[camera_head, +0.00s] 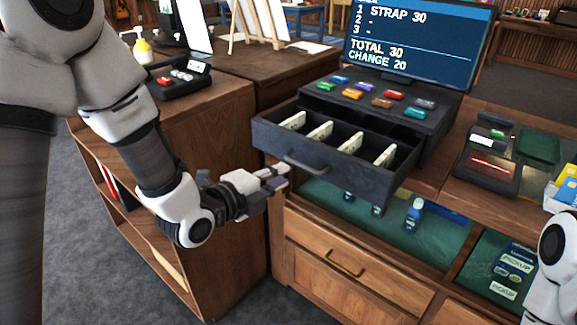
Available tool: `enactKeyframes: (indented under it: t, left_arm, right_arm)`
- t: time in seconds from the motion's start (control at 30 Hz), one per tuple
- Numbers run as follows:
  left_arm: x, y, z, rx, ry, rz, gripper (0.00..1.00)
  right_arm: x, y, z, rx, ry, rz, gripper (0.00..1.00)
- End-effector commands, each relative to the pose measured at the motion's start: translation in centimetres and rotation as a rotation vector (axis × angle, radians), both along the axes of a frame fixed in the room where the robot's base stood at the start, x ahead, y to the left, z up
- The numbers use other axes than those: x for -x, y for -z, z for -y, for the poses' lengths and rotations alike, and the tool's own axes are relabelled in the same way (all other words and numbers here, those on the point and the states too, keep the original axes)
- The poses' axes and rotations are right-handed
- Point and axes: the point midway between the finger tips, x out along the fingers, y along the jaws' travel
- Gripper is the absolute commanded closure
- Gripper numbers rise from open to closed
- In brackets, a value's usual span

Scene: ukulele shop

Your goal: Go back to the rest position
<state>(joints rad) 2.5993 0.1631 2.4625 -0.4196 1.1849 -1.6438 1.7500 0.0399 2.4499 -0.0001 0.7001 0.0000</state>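My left arm comes in from the left. Its gripper (275,178) is low in front of the counter, below and to the left of the open cash drawer (290,147), and seems apart from it. The fingertips are small and seen from the side, so I cannot tell if they are open or shut. No held object is clear. Part of my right arm (556,265) shows at the right edge; its gripper is out of view.
The drawer sticks out of the register (400,118) with banknotes in its compartments. The screen (415,45) reads total 30, change 20. A card terminal (490,160) stands right. A wooden shelf unit (205,150) is left, beside grey floor (90,260).

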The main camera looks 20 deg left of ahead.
Motion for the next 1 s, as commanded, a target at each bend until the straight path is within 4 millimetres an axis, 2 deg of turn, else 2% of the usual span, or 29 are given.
enactKeyframes:
  t: [0.17,0.27,0.37,0.4,0.47,0.5,0.57,0.6,0.67,0.7,0.8,0.9,1.0]
  left_arm:
    - [0.1,0.7,0.0,0.0,0.0,-0.015,0.79]
    - [0.6,4.2,0.1,-0.005,0.004,-0.093,0.79]
    - [2.5,11.1,0.4,-0.02,0.01,-0.246,0.79]
    - [3.8,14.4,0.4,-0.028,0.003,-0.326,0.79]
    - [6.3,19.3,0.1,-0.023,-0.026,-0.466,0.79]
    - [8.2,22.3,-0.2,0.002,-0.064,-0.569,0.79]
    - [11.4,26.4,-0.7,0.062,-0.148,-0.732,0.79]
    - [13.7,28.8,-1.1,0.111,-0.223,-0.841,0.79]
    - [17.4,32.0,-1.7,0.194,-0.365,-1.0,0.79]
    - [19.9,33.7,-2.2,0.258,-0.485,-1.1,0.79]
    - [25.2,36.5,-3.4,0.444,-0.856,-1.284,0.79]
    - [27.0,36.8,-4.4,0.647,-1.203,-1.317,0.79]
    - [28.2,36.9,-4.9,0.808,-1.46,-1.302,0.79]
  right_arm:
    - [0.0,0.0,0.0,0.0,0.0,0.0,1.0]
    - [0.0,-0.2,0.0,0.0,0.0,0.0,1.0]
    - [0.0,-0.6,0.0,0.0,0.0,0.0,1.0]
    - [0.0,-0.8,0.0,0.0,0.0,0.0,1.0]
    - [0.0,-1.0,0.0,0.0,0.0,0.0,1.0]
    - [0.0,-1.1,0.0,0.0,0.0,0.0,1.0]
    - [0.0,-1.3,0.0,0.0,0.0,0.0,1.0]
    - [0.0,-1.4,0.0,0.0,0.0,0.0,1.0]
    - [0.0,-1.5,0.0,0.0,0.0,0.0,1.0]
    - [0.0,-1.6,0.0,0.0,0.0,0.0,1.0]
    - [0.0,-1.7,0.0,0.0,0.0,0.0,1.0]
    - [0.0,-1.7,0.0,0.0,0.0,0.0,1.0]
    - [0.0,-1.6,0.0,0.0,0.0,0.0,1.0]
